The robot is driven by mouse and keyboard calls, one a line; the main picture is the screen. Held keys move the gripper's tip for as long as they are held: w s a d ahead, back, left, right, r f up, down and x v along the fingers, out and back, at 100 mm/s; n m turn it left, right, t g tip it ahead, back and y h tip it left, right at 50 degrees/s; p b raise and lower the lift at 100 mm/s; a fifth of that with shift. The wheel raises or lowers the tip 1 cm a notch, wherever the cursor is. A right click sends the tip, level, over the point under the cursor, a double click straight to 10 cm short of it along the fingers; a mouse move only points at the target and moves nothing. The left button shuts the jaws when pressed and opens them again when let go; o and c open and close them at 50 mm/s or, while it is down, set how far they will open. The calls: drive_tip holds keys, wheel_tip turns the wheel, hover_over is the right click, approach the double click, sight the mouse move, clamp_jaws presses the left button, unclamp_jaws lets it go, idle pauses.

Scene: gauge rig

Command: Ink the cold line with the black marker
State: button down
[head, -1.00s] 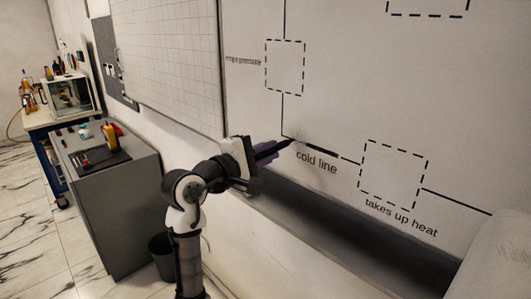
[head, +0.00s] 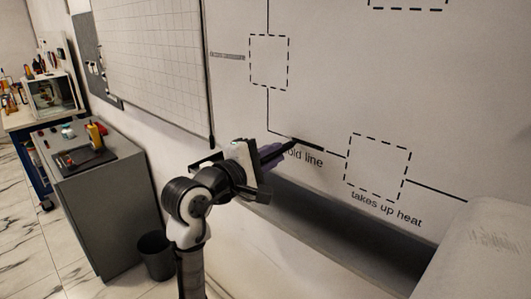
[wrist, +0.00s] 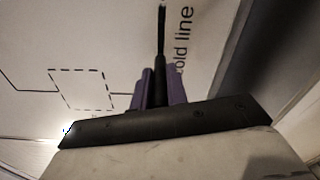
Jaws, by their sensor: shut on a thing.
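The whiteboard diagram carries the label "cold line" (head: 306,158), its first letter hidden behind my gripper. Above the label runs a thick black stroke (head: 312,146), with thinner line beyond it toward the dashed box marked "takes up heat" (head: 378,167). My gripper (head: 272,155), with purple fingers, is at the board just left of the label. It is shut on the black marker (wrist: 160,88), which points away from the wrist toward the stroke in the wrist view. I cannot tell exactly where the tip ends or whether it touches the board.
A dark ledge (head: 330,215) runs below the diagram. A gridded board (head: 150,65) hangs at left. A grey cabinet (head: 105,205) with tools on top and a dark bin (head: 156,257) stand left of my arm. A pale rounded object (head: 490,255) fills the lower right.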

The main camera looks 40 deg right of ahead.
drive_tip(key=w, duration=0.5)
drive_tip(key=shift+w+a, duration=0.25)
idle(0.4)
drive_tip(key=a, duration=0.6)
drive_tip(key=shift+s, duration=0.3)
drive_tip(key=shift+a, duration=0.1)
drive_tip(key=shift+s+a, duration=0.1)
drive_tip(key=shift+a, duration=1.3)
